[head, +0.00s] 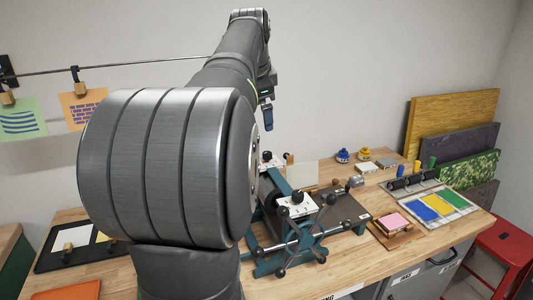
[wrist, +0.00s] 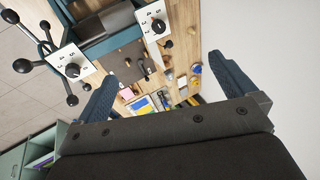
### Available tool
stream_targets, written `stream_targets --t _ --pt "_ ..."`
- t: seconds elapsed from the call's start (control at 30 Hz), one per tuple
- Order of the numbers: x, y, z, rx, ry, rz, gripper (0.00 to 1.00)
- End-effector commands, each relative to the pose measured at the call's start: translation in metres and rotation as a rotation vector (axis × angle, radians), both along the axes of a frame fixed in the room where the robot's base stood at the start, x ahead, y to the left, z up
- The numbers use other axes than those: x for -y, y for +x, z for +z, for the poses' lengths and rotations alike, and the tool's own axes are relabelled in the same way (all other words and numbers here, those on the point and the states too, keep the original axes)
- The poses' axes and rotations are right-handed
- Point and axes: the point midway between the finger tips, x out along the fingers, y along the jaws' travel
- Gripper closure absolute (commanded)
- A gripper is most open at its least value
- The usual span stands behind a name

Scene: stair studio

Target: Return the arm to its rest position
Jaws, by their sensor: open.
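My gripper (wrist: 160,92) is open and empty in the wrist view, with its two blue fingers wide apart above the workbench. In the head view my gripper (head: 267,118) hangs at the end of my raised arm, high above the press and in front of the wall. My arm's large grey joint fills the left middle of the head view and hides part of the bench. The teal press (head: 262,232) with its black star handle stands on the wooden bench (head: 375,262). It also shows at the upper left of the wrist view (wrist: 100,45).
A cord with clipped prints (head: 83,108) runs along the wall behind my arm. Ink bottles (head: 367,153), a pink block (head: 397,222) and a tray of coloured inks (head: 430,207) lie right of the press. Coloured boards (head: 455,118) lean at the back right. A red stool (head: 505,245) stands right.

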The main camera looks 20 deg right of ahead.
Motion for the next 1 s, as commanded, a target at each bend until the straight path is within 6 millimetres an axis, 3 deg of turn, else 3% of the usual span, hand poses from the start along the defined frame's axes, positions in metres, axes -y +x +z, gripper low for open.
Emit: stream_targets --t 0.17,0.5,0.7,1.0 --pt "0.004 0.008 -0.019 0.000 0.004 -0.007 0.00" --pt "0.018 0.030 -0.076 -0.001 0.004 -0.005 0.00" --pt "0.021 0.035 -0.089 0.001 0.003 -0.004 0.00" --pt "0.021 0.035 -0.089 0.001 0.002 -0.005 0.00"
